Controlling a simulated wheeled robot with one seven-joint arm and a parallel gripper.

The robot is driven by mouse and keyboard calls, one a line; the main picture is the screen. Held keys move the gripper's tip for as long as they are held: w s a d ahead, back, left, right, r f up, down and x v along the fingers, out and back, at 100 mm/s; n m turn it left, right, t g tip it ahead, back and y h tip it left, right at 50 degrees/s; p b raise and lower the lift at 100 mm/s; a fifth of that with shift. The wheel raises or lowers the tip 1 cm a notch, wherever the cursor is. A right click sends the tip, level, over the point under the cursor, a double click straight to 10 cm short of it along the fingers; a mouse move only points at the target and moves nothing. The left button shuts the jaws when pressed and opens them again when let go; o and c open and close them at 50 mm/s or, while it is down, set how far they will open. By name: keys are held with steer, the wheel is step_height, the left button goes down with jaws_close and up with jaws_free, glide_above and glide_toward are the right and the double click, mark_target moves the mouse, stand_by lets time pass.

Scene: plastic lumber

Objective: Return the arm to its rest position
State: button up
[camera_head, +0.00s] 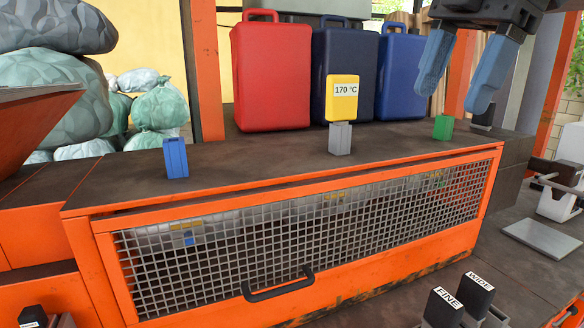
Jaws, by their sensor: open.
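My gripper (458,75) hangs at the top right of the head camera view. Its two blue fingers point down and stand apart, with nothing between them. It is above the right part of the dark worktop (262,152), with the blue case behind it to the left. The rest of my arm is mostly cut off by the top edge, so its full pose cannot be seen.
A red case (271,76), a dark navy case (330,62) and a blue case (400,75) stand along the back. A yellow "170 °C" block (342,107) sits on a grey holder (340,139). Blue (175,158) and green (443,127) holders stand nearby.

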steer(key=w+a+f+m+t+y, duration=0.3)
steer(key=a+f+y, duration=0.3)
steer(key=a, duration=0.1)
steer(key=w+a+f+m+t+y, duration=0.25)
steer(key=a+f+y, duration=0.25)
steer(key=a+f, duration=0.25)
steer(key=s+d+f+m+t+h, duration=0.1)
steer(key=s+f+m+t, duration=0.25)
steer(key=f+m, duration=0.3)
steer(key=s+d+f+m+t+h, duration=0.1)
steer(key=s+f+m+t, duration=0.1)
steer(key=f+m+t, duration=0.4)
steer(key=s+d+f+m+h, duration=0.45)
steer(key=s+f, duration=0.25)
steer(key=s, duration=0.2)
steer(key=s+d+f+m+h, duration=0.3)
steer(key=s+d+f+h, duration=0.2)
steer(key=s+f, duration=0.4)
steer(key=s+d+r+n+h, duration=0.1)
steer(key=s+d+r, duration=0.1)
steer(key=s, duration=0.8)
steer(key=s+d+r+n+g+h, duration=0.1)
steer(key=s+d, duration=0.4)
steer(key=s, duration=0.5)
steer(key=shift+r+n, duration=0.55)
